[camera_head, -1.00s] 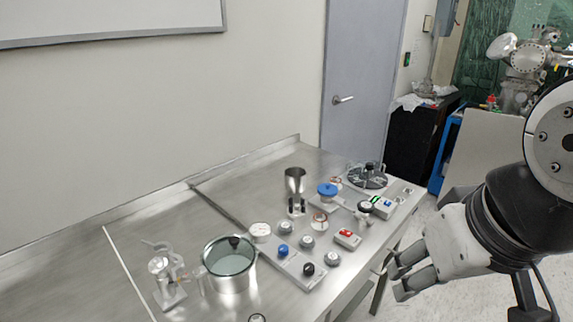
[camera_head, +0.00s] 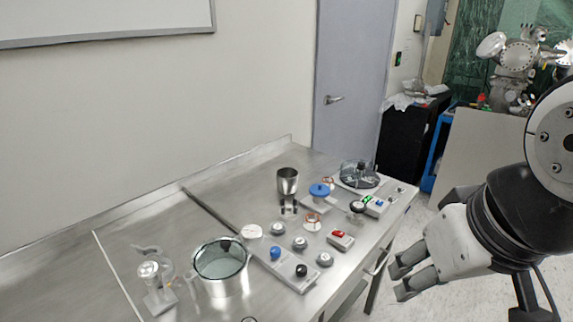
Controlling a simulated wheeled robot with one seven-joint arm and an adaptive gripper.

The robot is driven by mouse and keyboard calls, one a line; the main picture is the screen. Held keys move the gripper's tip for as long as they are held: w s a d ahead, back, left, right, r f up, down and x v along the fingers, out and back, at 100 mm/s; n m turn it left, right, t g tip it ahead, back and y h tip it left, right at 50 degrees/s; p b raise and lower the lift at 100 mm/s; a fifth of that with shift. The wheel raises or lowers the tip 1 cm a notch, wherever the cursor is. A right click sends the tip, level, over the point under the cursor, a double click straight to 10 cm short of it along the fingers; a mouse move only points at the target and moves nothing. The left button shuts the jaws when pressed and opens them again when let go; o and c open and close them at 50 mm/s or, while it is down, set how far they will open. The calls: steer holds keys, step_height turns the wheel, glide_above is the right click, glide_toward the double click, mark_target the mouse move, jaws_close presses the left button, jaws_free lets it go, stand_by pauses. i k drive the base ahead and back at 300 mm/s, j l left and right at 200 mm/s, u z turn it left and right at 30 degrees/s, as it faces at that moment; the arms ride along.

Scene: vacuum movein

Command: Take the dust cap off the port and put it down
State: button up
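A blue round cap (camera_head: 319,190) sits on top of a small fitting near the middle of the bench's right part; I take it to be the dust cap on the port, and the port under it is mostly hidden. My gripper (camera_head: 398,281) is at the lower right, off the front edge of the bench, well apart from the cap. Its two fingers point left with a gap between them, and nothing shows between them.
The steel bench (camera_head: 130,232) carries a glass-topped pot (camera_head: 222,272), a metal stand (camera_head: 158,290), a knob panel (camera_head: 282,266), a red-button box (camera_head: 340,240), a steel cup (camera_head: 288,181) and a round dark-spoked device (camera_head: 360,175).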

mark_target(319, 191)
steer(key=i+l+u, duration=0.1)
steer(key=u, duration=0.55)
steer(key=i+l+u, duration=0.2)
steer(key=l, duration=0.2)
steer(key=i+l+u, duration=0.25)
steer(key=l, duration=0.15)
steer(key=l+u, duration=0.2)
steer(key=l, duration=0.2)
steer(key=i+l, duration=0.1)
steer(key=l, duration=0.35)
steer(key=i+l, duration=0.1)
steer(key=l, duration=0.4)
